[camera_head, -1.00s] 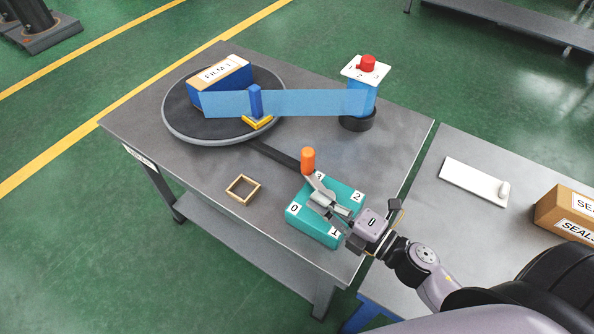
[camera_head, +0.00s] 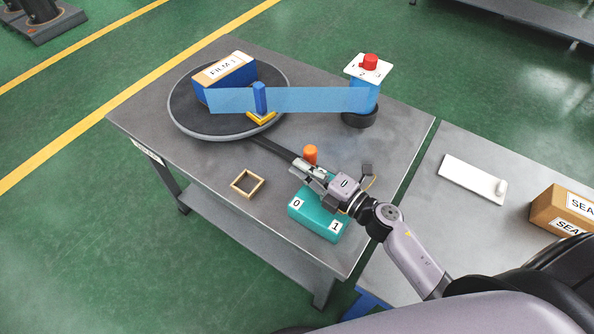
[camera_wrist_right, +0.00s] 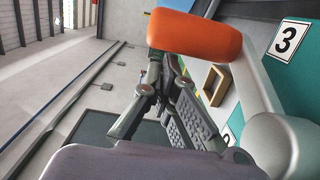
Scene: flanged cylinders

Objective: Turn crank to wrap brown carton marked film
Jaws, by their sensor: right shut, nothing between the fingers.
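The brown carton marked FILM 1 (camera_head: 228,68) lies on the round dark turntable (camera_head: 190,122), with blue covering its sides. A blue film strip (camera_head: 310,100) runs from it past a blue post (camera_head: 260,97) to the film roll (camera_head: 366,98). The crank's orange handle (camera_head: 310,153) stands above the teal box (camera_head: 317,219); the handle is large in the wrist view (camera_wrist_right: 195,33), beside a pale crank arm (camera_wrist_right: 262,95). My right gripper (camera_head: 300,169) is shut and empty, just beside the handle on its near side; contact is unclear. My left gripper is out of view.
A small wooden frame (camera_head: 247,184) lies left of the teal box. A red knob (camera_head: 370,61) tops the film roll's stand. On the right table are a white plate (camera_head: 472,178) and a carton marked SEALS (camera_head: 557,207).

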